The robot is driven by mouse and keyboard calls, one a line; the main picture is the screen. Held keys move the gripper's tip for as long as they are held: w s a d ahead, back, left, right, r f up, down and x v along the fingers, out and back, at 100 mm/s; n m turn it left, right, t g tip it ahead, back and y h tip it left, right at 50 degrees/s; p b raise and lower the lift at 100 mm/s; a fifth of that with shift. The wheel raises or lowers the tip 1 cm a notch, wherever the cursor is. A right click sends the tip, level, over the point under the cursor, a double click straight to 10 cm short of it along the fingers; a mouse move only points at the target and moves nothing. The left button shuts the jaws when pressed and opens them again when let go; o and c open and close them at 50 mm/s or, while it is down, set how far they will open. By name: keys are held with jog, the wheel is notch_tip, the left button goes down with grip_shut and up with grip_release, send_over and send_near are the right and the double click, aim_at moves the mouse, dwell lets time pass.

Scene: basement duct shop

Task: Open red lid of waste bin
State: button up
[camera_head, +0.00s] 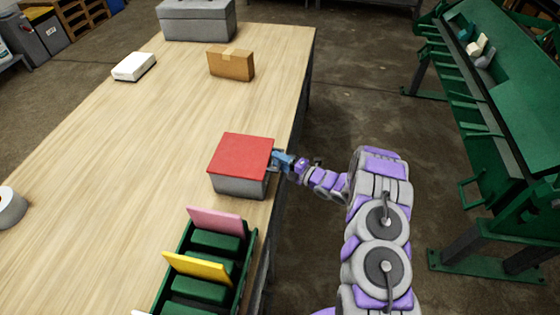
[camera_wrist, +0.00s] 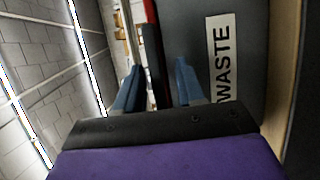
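The waste bin (camera_head: 238,186) is a small grey box on the wooden table, near its right edge. Its flat red lid (camera_head: 241,155) lies closed on top. In the wrist view the bin's grey side (camera_wrist: 258,60) carries a white WASTE label (camera_wrist: 222,58), turned sideways. My gripper (camera_head: 279,160) is at the lid's right edge. In the wrist view my gripper (camera_wrist: 157,85) has its two blue fingers apart, one on each side of the lid's edge (camera_wrist: 153,50). I cannot tell whether either finger touches it.
A green rack (camera_head: 205,262) with pink and yellow cards stands in front of the bin. A cardboard box (camera_head: 231,65), a white box (camera_head: 134,66) and a grey toolbox (camera_head: 197,22) are farther back. The table (camera_head: 110,165) is clear left of the bin. A green machine (camera_head: 500,110) stands at right.

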jog(key=shift+c, duration=0.3)
grip_shut()
dwell(0.3)
